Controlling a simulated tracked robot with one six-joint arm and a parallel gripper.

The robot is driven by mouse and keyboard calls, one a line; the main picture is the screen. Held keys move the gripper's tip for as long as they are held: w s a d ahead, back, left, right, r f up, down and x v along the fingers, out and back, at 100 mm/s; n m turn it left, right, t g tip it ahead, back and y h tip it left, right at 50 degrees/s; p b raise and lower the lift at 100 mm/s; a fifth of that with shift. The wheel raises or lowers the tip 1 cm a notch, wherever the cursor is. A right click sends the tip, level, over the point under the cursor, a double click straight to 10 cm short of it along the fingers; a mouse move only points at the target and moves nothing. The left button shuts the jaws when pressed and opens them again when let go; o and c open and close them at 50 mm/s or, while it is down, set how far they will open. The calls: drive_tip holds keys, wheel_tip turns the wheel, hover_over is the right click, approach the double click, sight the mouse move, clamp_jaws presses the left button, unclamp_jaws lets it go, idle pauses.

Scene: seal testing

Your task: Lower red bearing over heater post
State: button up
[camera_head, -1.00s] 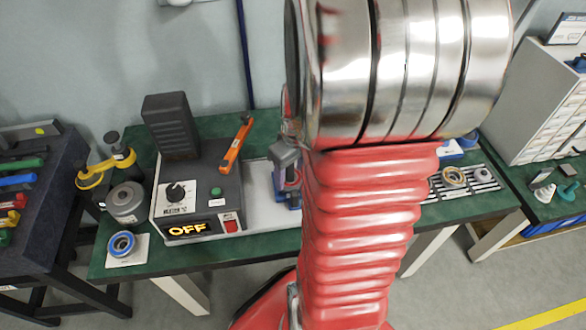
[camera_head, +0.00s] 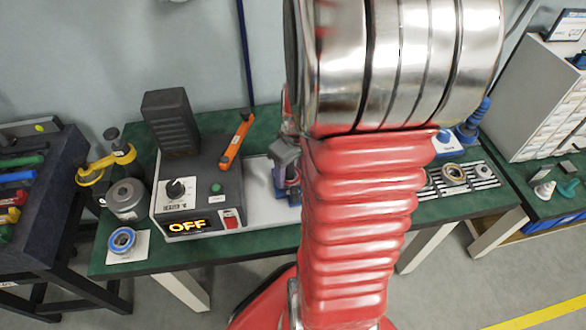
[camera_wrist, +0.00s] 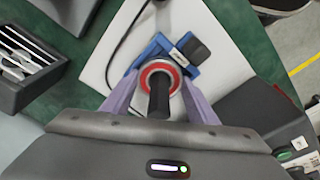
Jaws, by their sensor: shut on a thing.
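The red bearing (camera_wrist: 148,68), a ring with a red face and pale rims, sits between the two purple fingers of my gripper (camera_wrist: 160,88) in the wrist view. My gripper is shut on it. The dark heater post (camera_wrist: 159,97) shows at the ring's centre and extends toward the camera. The ring appears to be around it, but its height on the post is unclear. The blue heater base (camera_wrist: 150,50) lies just beyond the ring. In the head view my gripper (camera_head: 285,155) is partly hidden by my arm, above the blue base (camera_head: 294,194).
A heater control box (camera_head: 198,190) reading OFF stands left of my gripper, with an orange-handled tool (camera_head: 236,142) on top. A blue-ringed bearing (camera_head: 122,241) lies on a white card at the front left. A slotted rack (camera_head: 480,170) holds rings at right. My arm hides the bench middle.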

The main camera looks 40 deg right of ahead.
drive_tip(key=o, duration=1.4)
drive_tip(key=shift+c, duration=0.2)
drive_tip(key=shift+f, duration=0.1)
drive_tip(key=shift+w+r, duration=0.1)
drive_tip(key=shift+r, duration=5.45)
